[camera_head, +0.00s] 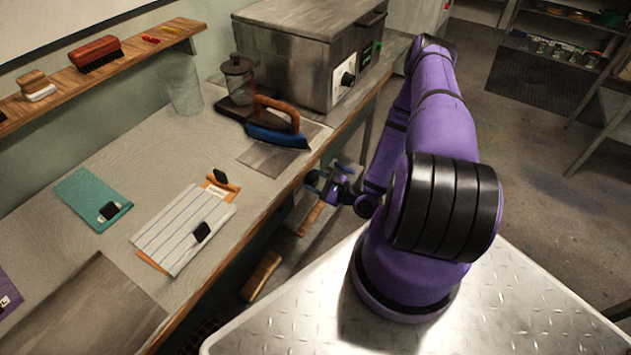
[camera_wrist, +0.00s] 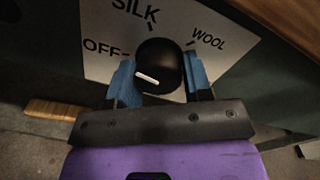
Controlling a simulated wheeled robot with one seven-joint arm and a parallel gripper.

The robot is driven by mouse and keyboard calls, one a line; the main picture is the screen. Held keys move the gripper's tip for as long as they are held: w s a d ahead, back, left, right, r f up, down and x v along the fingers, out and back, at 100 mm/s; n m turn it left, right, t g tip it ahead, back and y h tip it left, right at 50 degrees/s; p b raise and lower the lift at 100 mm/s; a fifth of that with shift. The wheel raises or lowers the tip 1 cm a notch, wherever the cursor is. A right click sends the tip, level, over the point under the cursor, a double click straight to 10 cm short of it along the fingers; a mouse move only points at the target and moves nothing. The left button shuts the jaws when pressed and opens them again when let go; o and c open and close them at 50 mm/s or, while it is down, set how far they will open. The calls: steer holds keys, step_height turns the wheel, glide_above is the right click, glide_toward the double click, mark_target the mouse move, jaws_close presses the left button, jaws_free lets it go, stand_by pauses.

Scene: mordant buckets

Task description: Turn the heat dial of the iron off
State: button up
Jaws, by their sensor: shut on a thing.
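A round black dial (camera_wrist: 158,62) with a white pointer line sits on a pale plate (camera_wrist: 100,22) in the wrist view. The plate reads OFF at left, SILK at top and WOOL at right. The pointer line lies at the dial's lower left, its left end aimed roughly toward the OFF side. My gripper (camera_wrist: 159,80) is shut on the dial, one blue finger on each side. In the head view my gripper (camera_head: 335,184) is at the bench's front edge, and the dial cannot be made out there. The iron (camera_head: 277,126), blue with a brown handle, rests on the bench.
The bench (camera_head: 165,160) holds a metal box with its own knob (camera_head: 305,50), a glass jar (camera_head: 239,78), a teal folder (camera_head: 90,198) and a striped cloth (camera_head: 183,230). A brush (camera_head: 261,276) is below the front edge. Open floor lies right.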

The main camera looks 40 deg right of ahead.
steer(key=n, duration=0.5)
steer(key=shift+n, duration=0.3)
stand_by(0.4)
steer(key=o, duration=0.9)
